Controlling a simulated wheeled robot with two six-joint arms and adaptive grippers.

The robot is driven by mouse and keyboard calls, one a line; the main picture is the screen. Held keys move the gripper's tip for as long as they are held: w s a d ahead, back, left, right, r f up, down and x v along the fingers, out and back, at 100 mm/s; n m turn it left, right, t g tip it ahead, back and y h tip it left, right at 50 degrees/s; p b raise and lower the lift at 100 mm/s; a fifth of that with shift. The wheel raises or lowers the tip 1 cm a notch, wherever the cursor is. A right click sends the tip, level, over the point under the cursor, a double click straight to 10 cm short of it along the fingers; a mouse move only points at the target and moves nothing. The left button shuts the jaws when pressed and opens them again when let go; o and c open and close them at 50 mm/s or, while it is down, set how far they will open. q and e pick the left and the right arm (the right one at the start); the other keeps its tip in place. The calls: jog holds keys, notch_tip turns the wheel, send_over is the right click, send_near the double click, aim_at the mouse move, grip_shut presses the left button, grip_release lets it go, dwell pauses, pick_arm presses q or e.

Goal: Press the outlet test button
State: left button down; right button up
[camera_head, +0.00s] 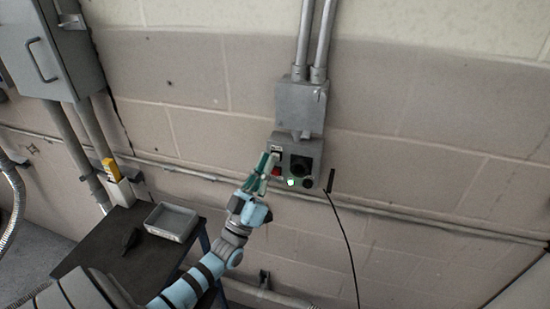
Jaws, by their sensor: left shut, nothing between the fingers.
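A grey outlet box (318,146) is fixed to the block wall below a larger grey junction box. On its face I see a dark round socket (301,165), a red button (276,171), a lit greenish-white lamp (291,183) and a dark round knob or button (308,183). A small light-coloured switch or label is at its upper left. My left gripper (268,158) is shut and empty, with its fingers up at the left edge of the box, just left of the red button. I cannot tell whether the fingertips touch the box. My right gripper is not in view.
A dark table (107,245) at lower left holds a grey tray (171,221) and a small black object (131,240). A grey cabinet (38,50) hangs at upper left. A black cable (346,240) hangs right of the outlet box. A conduit runs along the wall.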

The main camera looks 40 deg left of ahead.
pick_arm(q)
jog(key=shift+w+a, duration=0.1)
jog(key=shift+w, duration=0.1)
dwell(0.6)
jog(key=shift+s+d+p, duration=0.3)
jog(key=shift+s+p, duration=0.1)
jog(key=shift+s, duration=0.4)
jog(key=s, duration=0.1)
jog(key=s+d+p, duration=0.1)
jog(key=s, duration=0.1)
jog(key=s+p, duration=0.1)
jog(key=shift+s+d, duration=0.35)
dwell(0.4)
